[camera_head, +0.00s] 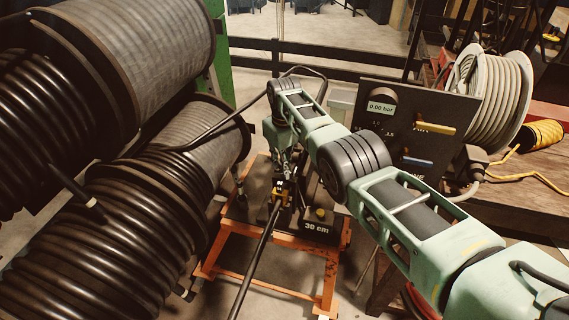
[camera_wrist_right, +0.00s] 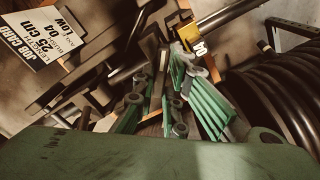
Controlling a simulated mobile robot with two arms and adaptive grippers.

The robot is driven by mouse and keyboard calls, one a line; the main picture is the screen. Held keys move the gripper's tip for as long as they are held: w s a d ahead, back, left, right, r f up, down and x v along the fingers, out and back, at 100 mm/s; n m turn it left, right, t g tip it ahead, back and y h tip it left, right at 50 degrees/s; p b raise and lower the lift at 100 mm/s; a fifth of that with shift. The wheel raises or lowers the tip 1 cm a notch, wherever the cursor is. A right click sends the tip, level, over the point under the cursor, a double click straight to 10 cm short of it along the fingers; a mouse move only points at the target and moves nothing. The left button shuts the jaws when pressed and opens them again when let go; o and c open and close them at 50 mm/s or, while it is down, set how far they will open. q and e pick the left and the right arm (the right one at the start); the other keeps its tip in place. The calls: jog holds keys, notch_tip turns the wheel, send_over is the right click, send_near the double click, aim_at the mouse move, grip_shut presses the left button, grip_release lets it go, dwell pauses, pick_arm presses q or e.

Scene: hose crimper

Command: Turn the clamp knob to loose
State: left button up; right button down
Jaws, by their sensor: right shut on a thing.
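My right gripper (camera_head: 283,176) reaches down from my right arm to the bench stand in the head view. In the right wrist view its green fingers (camera_wrist_right: 172,78) are close together, shut on a small dark part by the clamp. I take this part to be the clamp knob, but the fingers mostly hide it and its setting cannot be read. A yellow block (camera_head: 282,190) sits just below the gripper, and its "04" mark shows in the wrist view (camera_wrist_right: 189,38). A black hose (camera_head: 258,257) runs from there toward the front. My left gripper is not in view.
The orange stand (camera_head: 214,259) carries a "30 cm" block (camera_head: 318,228) with a yellow knob (camera_head: 320,212). Large hose reels (camera_head: 125,240) crowd the left. A job card (camera_wrist_right: 45,38) shows in the wrist view.

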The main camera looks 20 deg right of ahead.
jog(key=n, duration=0.3)
jog(key=shift+w+r+n, duration=0.1)
jog(key=shift+r+n, duration=0.05)
jog(key=shift+n, duration=0.15)
jog(key=shift+a+n, duration=0.1)
jog(key=shift+n, duration=1.7)
jog(key=c, duration=1.8)
grip_release()
notch_tip(320, 180, up, 12)
jog(key=shift+p, duration=0.35)
